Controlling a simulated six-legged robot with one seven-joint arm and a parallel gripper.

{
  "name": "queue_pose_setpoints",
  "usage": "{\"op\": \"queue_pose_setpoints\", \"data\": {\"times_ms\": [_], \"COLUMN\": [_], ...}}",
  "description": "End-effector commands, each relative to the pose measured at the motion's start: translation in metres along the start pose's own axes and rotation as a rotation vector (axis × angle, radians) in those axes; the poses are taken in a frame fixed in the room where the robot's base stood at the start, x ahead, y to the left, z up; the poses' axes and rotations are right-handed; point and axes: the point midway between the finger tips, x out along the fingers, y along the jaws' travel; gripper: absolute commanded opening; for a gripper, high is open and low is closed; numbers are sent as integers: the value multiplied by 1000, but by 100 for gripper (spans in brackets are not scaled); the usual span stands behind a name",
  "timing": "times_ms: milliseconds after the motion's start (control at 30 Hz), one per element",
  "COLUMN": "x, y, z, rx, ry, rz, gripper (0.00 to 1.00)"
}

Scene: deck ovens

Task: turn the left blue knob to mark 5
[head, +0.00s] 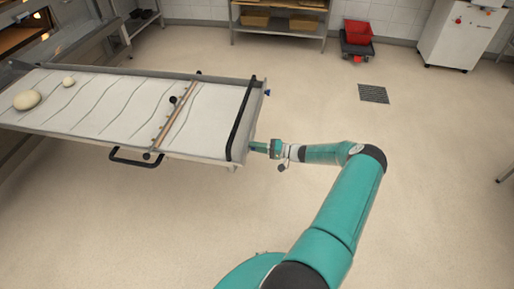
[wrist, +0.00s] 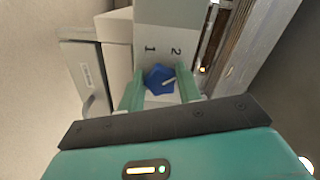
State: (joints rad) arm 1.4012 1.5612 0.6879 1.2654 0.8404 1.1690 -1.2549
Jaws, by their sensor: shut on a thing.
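In the wrist view, the blue knob (wrist: 157,75) sits between the two green fingers of my gripper (wrist: 160,84), which is shut on it. A short white line on the knob slants toward the right finger. The marks 1 and 2 show on the pale plate (wrist: 165,30) above the knob; other marks, including 5, are not visible. In the head view, my gripper (head: 259,147) is at the near right corner of the loader table (head: 205,148), and the knob it grips cannot be made out. A second small blue knob (head: 267,93) shows at the table's far right corner.
Two dough pieces (head: 27,99) lie on the loader's left part. A wooden bar (head: 172,122) and black bar (head: 240,120) cross it. A black handle (head: 135,160) juts from its near side. The floor around my arm is clear.

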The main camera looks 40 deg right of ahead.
Motion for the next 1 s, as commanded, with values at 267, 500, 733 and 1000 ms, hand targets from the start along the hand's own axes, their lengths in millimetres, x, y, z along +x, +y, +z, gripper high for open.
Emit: {"op": "queue_pose_setpoints", "data": {"times_ms": [267, 500, 733, 1000], "x": [-1, -1, 0, -1], "y": [-1, -2, -3, -4], "z": [0, -1, -1, -2], "rx": [261, 488, 707, 963], "ry": [-1, 0, 0, 0], "rz": [2, 1, 2, 3], "gripper": [11, 11, 11, 11]}}
